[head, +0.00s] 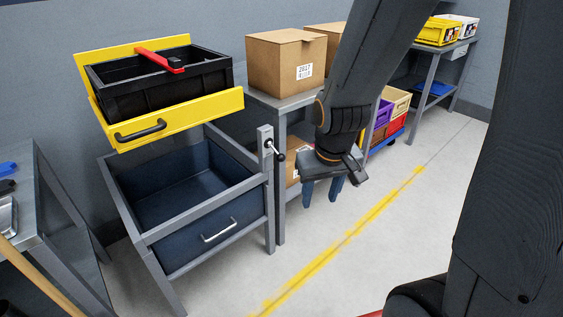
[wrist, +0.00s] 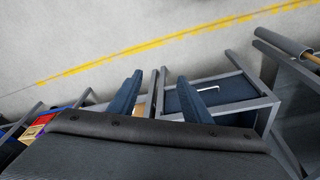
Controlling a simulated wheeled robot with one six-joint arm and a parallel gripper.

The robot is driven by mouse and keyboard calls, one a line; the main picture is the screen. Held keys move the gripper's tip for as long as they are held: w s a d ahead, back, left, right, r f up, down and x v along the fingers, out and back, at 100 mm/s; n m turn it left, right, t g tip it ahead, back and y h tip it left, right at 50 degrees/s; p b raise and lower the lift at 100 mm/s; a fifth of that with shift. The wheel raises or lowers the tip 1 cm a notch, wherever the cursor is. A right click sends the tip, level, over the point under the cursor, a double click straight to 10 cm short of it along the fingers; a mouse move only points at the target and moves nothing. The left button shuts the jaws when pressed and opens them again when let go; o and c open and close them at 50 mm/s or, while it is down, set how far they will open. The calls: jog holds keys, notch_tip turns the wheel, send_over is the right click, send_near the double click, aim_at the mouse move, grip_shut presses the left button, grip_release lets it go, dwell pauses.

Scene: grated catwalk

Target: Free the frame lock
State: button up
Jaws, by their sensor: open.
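The frame lock shows in the head view as a small lever (head: 275,150) with a black knob on a plate atop the grey frame's right front post. The grey frame (head: 205,207) holds a dark blue drawer (head: 190,232) with a pale handle. A yellow tray (head: 180,122) with a black handle sits above the frame, tilted. My gripper (head: 322,191) is open and empty, pointing down, to the right of and a little lower than the lever in the picture, apart from it. In the wrist view its blue fingers (wrist: 160,92) are spread, with the drawer (wrist: 212,92) beyond; I cannot make out the lever there.
A black crate (head: 160,85) with a red-handled item (head: 160,61) sits in the yellow tray. A bench with cardboard boxes (head: 287,62) stands behind my arm. A grey table (head: 35,205) is at left. Floor right of the frame is clear, with a yellow line (head: 345,240).

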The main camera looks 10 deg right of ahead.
jog(key=w+d+f+n+t+b, duration=0.15)
jog(key=w+f+t+b, duration=0.4)
jog(key=w, duration=1.15)
jog(key=n+t+y+b, duration=0.2)
jog(key=t+y+b, duration=0.1)
jog(key=t, duration=0.4)
send_near(283, 160)
jog(key=w+f, duration=0.2)
jog(key=w, duration=0.1)
jog(key=shift+w+a+f+t+y+b, duration=0.15)
jog(key=shift+w+t+y+b, duration=0.35)
jog(key=shift+t+y, duration=0.5)
jog(key=x, duration=0.7)
jog(key=shift+w, duration=0.2)
